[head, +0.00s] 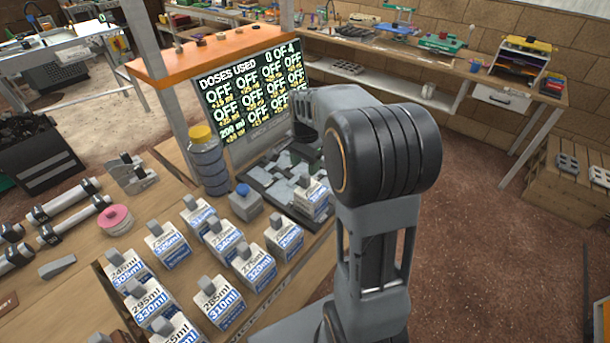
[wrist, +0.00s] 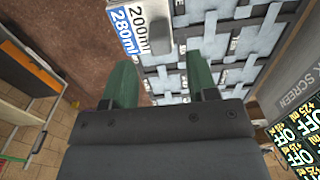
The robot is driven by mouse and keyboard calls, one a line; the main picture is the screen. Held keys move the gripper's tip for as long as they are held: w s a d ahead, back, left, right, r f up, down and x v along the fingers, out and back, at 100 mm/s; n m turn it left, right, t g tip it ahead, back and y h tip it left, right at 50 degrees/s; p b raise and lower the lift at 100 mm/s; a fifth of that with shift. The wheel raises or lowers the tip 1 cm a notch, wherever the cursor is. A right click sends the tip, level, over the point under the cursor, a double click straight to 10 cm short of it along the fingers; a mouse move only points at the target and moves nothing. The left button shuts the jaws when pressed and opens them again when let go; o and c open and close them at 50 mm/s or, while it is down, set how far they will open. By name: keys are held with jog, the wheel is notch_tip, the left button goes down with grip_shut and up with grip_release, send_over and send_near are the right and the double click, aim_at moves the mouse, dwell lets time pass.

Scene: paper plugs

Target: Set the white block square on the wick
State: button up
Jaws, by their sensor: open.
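A white block (head: 313,199) with a blue and white label stands at the near right end of a dark tray with pale grey patches (head: 277,186), which looks like the wick. In the wrist view a white block (wrist: 141,27) reads 200ml and 280ml, at the top, beside the pale gridded surface (wrist: 230,45). I cannot tell whether it sits square. My gripper (wrist: 161,78) is open, its two green fingers apart with nothing between them. The block is beyond the fingertips, apart from them.
Several white labelled blocks with grey knobs (head: 219,300) stand in rows at the near side. A yellow-capped jar (head: 208,165) and a blue-topped grey block (head: 245,203) are left of the tray. A screen (head: 255,90) behind reads DOSES USED 0 OF 4, with OFF entries.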

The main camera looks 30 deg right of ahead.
notch_tip(320, 180, up, 5)
jog(key=shift+f, duration=0.15)
jog(key=s+a+n+t, duration=0.2)
jog(key=s+a+n, duration=0.2)
jog(key=s+n, duration=0.2)
jog(key=s+a+n+t, duration=0.2)
jog(key=s+a+n, duration=0.3)
jog(key=s, duration=0.5)
jog(key=shift+a+f+n, duration=0.25)
jog(key=shift+f+n, duration=0.2)
jog(key=shift+n, duration=0.65)
